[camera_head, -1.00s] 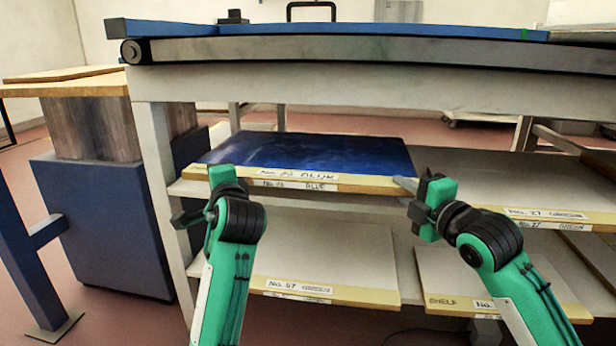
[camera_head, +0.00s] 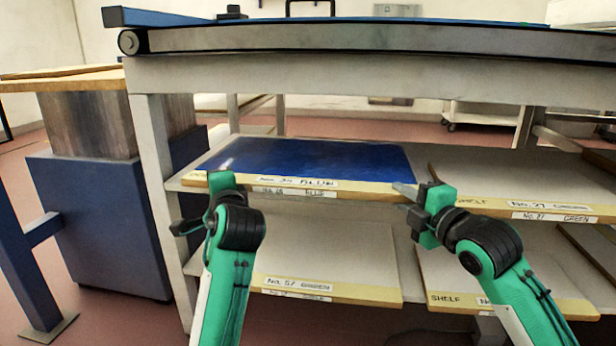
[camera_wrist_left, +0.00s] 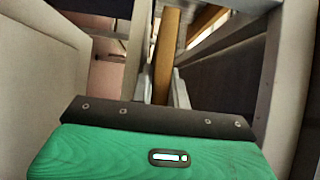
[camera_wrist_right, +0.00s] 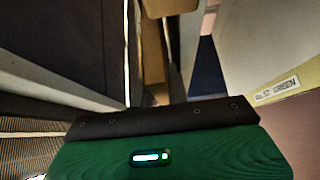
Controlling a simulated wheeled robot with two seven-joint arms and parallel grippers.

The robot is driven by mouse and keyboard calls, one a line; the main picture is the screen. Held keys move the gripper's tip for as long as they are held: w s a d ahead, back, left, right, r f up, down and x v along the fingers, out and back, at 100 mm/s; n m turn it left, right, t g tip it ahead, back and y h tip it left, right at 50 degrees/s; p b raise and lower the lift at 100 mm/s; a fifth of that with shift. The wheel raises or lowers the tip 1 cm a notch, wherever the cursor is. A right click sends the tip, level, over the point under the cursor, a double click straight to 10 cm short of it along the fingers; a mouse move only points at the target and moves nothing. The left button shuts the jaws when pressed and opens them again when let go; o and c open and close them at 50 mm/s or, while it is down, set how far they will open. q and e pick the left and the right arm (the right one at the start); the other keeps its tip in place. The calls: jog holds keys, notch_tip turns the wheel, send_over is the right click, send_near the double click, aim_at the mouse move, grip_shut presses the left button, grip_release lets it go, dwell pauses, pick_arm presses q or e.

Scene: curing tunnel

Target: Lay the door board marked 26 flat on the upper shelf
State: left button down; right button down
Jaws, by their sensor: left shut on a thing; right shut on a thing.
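The blue door board (camera_head: 310,160) is nearly level over the left part of the upper shelf (camera_head: 176,184). The labels along its tan front edge read BLUE; the number is blurred but looks like 26. My left gripper (camera_head: 216,184) is shut on the front edge near the left corner; in the left wrist view the board's tan edge (camera_wrist_left: 167,50) is between its fingers. My right gripper (camera_head: 408,190) is shut on the front edge near the right corner; its fingers are dim in the right wrist view. I cannot tell whether the board's underside touches the shelf all over.
A board labelled 27 GREEN (camera_head: 550,180) lies to the right on the upper level. A board labelled 57 GREEN (camera_head: 330,255) lies below. The conveyor top (camera_head: 380,40) runs above the shelf. A blue box-like stand (camera_head: 95,225) is at the left.

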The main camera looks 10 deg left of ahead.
pick_arm(q)
jog(key=shift+f+b, duration=0.65)
jog(key=shift+f, duration=0.05)
pick_arm(e)
jog(key=shift+f, duration=0.65)
pick_arm(q)
jog(key=c, duration=1.4)
grip_release()
pick_arm(e)
jog(key=c, duration=1.4)
grip_release()
pick_arm(q)
jog(key=shift+o, duration=0.2)
pick_arm(e)
jog(key=shift+o, duration=0.2)
jog(key=shift+f, duration=0.1)
jog(key=shift+s+d, duration=0.1)
jog(key=shift+s, duration=0.05)
pick_arm(q)
jog(key=v, duration=0.7)
jog(key=shift+s, duration=0.25)
pick_arm(e)
jog(key=v, duration=1.1)
jog(key=shift+s+d, duration=0.2)
jog(key=shift+s, duration=0.1)
pick_arm(q)
jog(key=shift+o, duration=0.4)
jog(key=shift+d, duration=0.15)
jog(key=o, duration=0.4)
jog(key=shift+o, duration=0.2)
